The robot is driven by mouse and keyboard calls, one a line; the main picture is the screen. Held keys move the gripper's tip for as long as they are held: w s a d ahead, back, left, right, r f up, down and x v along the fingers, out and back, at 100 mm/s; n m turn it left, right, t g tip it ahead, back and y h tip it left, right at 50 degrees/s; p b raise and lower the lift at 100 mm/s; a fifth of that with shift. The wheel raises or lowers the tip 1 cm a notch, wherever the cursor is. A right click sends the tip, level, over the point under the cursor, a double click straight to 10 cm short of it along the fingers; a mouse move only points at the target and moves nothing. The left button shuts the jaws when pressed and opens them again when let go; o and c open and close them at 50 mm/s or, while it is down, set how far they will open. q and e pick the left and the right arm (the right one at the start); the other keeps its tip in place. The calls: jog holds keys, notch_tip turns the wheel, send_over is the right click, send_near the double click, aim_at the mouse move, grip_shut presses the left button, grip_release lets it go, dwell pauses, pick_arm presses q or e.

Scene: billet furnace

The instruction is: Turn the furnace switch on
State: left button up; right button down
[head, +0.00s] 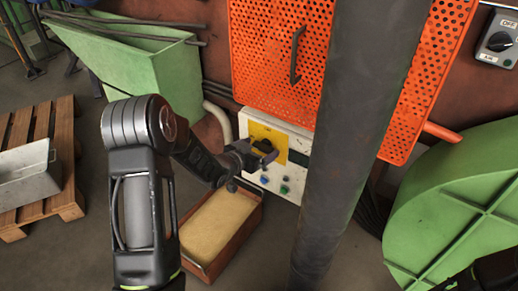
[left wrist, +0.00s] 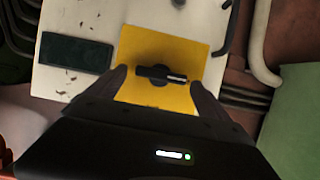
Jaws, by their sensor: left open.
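The furnace switch (head: 264,146) is a black rotary knob on a yellow plate (head: 280,133), set in a white control panel (head: 297,142) low on the furnace. In the left wrist view the knob (left wrist: 160,76) has its handle lying nearly level across the picture. My left gripper (head: 254,157) is in front of the yellow plate. In the left wrist view its open fingers (left wrist: 158,80) stand on either side of the knob, with gaps to both sides. I cannot tell how far the fingertips are from the plate.
Blue (head: 264,179) and green (head: 284,189) buttons sit below the yellow plate. A box of sand-coloured material (head: 217,227) is on the floor below. A dark vertical pipe (head: 345,130) stands close to the panel's right. An orange perforated guard (head: 265,45) is above.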

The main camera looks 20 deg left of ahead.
pick_arm(q)
jog(key=shift+c, duration=0.2)
jog(key=c, duration=1.3)
